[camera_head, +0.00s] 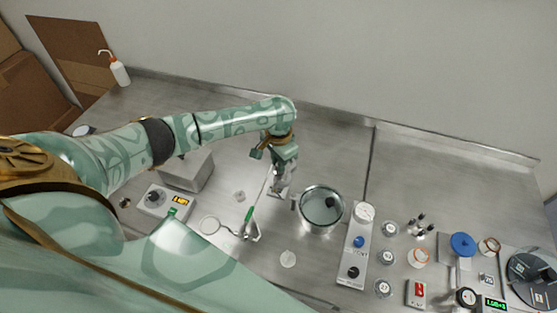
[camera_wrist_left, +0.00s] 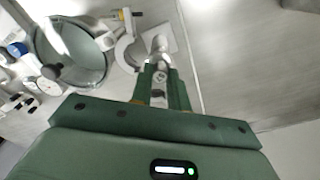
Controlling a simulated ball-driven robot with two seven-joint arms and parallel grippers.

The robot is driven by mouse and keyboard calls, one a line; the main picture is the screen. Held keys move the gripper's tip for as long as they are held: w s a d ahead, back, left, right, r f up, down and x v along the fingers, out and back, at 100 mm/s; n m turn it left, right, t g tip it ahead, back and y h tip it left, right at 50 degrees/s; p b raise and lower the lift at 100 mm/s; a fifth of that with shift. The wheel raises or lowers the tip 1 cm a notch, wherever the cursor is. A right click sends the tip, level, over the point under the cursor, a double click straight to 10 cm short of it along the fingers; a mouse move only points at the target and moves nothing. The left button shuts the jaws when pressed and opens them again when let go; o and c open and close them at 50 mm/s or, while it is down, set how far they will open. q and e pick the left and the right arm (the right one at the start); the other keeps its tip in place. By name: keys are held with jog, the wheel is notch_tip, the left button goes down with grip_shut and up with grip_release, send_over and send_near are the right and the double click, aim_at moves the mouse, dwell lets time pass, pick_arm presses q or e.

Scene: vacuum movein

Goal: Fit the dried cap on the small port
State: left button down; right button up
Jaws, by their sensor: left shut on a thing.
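My left gripper (camera_head: 281,187) is over the bench, just left of the round steel chamber (camera_head: 322,228). In the left wrist view, the gripper (camera_wrist_left: 160,70) is shut on a small shiny grey piece, which looks like the cap (camera_wrist_left: 160,44). A pale square lies behind the cap. The chamber (camera_wrist_left: 72,55) is at the upper left there, apart from the gripper. A short side fitting, which looks like the small port (camera_wrist_left: 122,16), sticks out from the chamber towards the gripper side. The cap and the port are apart. In the head view, the gripper hides most of the cap. My right gripper is not in view.
A grey panel with a gauge (camera_head: 364,212) stands right of the chamber. Small labelled jars and a blue-topped device (camera_head: 462,245) are farther right.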

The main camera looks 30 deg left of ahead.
pick_arm(q)
jog(key=c, duration=1.3)
grip_release()
jog(key=shift+r, duration=0.1)
notch_tip(320, 180, up, 16)
jog(key=p, duration=0.4)
jog(key=shift+r+p, duration=0.1)
jog(key=shift+p, duration=0.3)
